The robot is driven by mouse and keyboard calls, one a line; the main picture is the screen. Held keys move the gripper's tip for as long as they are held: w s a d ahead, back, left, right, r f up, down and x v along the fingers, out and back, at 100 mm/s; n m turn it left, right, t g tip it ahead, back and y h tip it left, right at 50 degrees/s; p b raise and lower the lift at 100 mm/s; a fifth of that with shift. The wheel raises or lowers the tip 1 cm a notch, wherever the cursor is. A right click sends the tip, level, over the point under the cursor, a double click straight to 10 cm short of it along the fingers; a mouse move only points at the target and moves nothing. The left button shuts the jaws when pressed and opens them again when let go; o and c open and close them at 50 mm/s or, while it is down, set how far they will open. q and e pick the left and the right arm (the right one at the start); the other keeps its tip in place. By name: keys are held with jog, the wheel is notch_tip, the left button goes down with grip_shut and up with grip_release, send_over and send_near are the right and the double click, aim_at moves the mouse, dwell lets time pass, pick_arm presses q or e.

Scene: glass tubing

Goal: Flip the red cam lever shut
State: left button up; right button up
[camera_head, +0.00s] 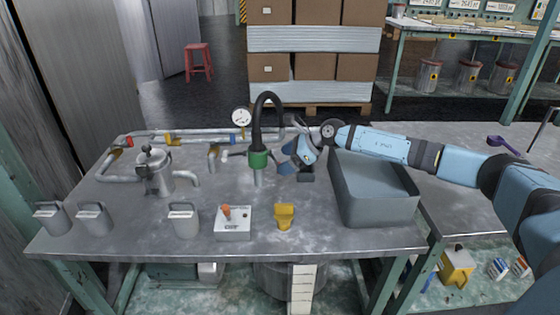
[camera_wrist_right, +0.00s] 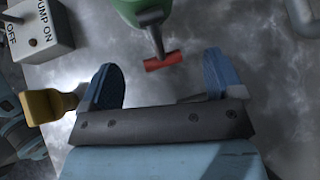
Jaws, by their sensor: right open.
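The red cam lever (camera_wrist_right: 163,61) shows in the right wrist view as a short red bar at the end of a metal stem from the green coupling (camera_wrist_right: 145,8). In the head view the green coupling (camera_head: 258,160) sits at the end of a black curved hose (camera_head: 268,100); I cannot make out the lever there. My right gripper (camera_head: 288,157) is just right of the coupling. Its blue fingers are open and empty. In the wrist view the lever lies beyond the fingertips, between them sideways, with no visible contact. My left gripper is out of view.
A grey open bin (camera_head: 372,205) stands right, under my right arm. A switch box (camera_head: 233,225) and a yellow funnel-like piece (camera_head: 284,216) stand in front. A metal pot (camera_head: 155,172), pipes and grey canisters (camera_head: 184,220) fill the left. Bare metal table shows between them.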

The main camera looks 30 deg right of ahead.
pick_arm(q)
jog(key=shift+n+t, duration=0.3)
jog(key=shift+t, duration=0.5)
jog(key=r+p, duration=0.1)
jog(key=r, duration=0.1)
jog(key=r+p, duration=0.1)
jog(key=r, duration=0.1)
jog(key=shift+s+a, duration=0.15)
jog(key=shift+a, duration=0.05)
pick_arm(e)
jog(key=v, duration=1.1)
